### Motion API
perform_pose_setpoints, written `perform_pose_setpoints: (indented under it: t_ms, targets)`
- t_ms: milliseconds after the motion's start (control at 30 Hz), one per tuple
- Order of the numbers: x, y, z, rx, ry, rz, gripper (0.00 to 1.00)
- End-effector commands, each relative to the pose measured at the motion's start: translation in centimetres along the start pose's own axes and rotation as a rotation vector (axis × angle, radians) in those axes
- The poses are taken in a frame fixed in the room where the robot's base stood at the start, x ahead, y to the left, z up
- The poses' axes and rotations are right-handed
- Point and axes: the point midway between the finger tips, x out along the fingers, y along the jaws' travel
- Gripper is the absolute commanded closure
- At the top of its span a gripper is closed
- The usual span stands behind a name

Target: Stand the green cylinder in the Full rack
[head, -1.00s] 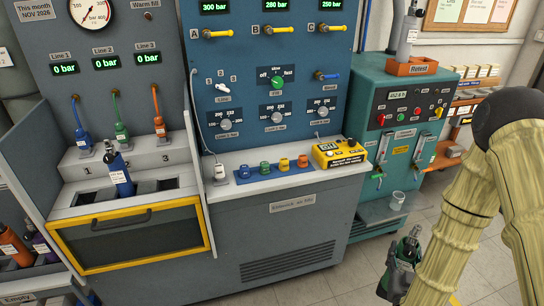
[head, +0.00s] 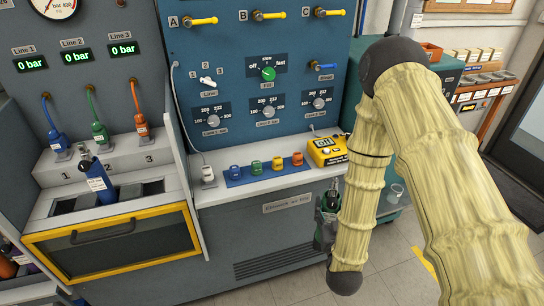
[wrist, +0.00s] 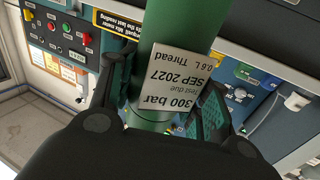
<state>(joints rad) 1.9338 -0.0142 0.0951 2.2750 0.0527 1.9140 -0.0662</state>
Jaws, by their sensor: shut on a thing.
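The green cylinder (wrist: 182,25) fills the upper middle of the wrist view, with a white label reading 300 bar, test due SEP 2027, 0.6 L Thread. My gripper (wrist: 165,105) is shut on it, one finger on each side. In the head view my gripper (head: 325,228) hangs in front of the bench's right part, beside my arm. The cylinder's dark valve (head: 333,197) shows there, and its body is mostly hidden. I cannot make out a rack marked Full in these frames.
A blue cylinder (head: 96,183) leans in the filling bay with the yellow-framed door (head: 110,235). Coloured fittings (head: 265,170) and a yellow meter (head: 326,151) sit on the bench ledge. A teal machine (head: 435,70) stands to the right. Floor is clear at lower right.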

Motion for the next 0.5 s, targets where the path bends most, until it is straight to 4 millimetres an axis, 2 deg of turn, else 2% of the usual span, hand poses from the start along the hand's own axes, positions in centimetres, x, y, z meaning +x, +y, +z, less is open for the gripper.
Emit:
perform_pose_setpoints:
  t_ms: [33, 100, 500]
  targets:
    - [0.1, 0.0, -1.6, 0.0, 0.004, 0.0, 0.86]
    - [0.1, -0.1, -2.5, 0.0, 0.004, -0.001, 0.86]
    - [0.1, -0.2, -6.8, 0.0, 0.003, -0.003, 0.86]
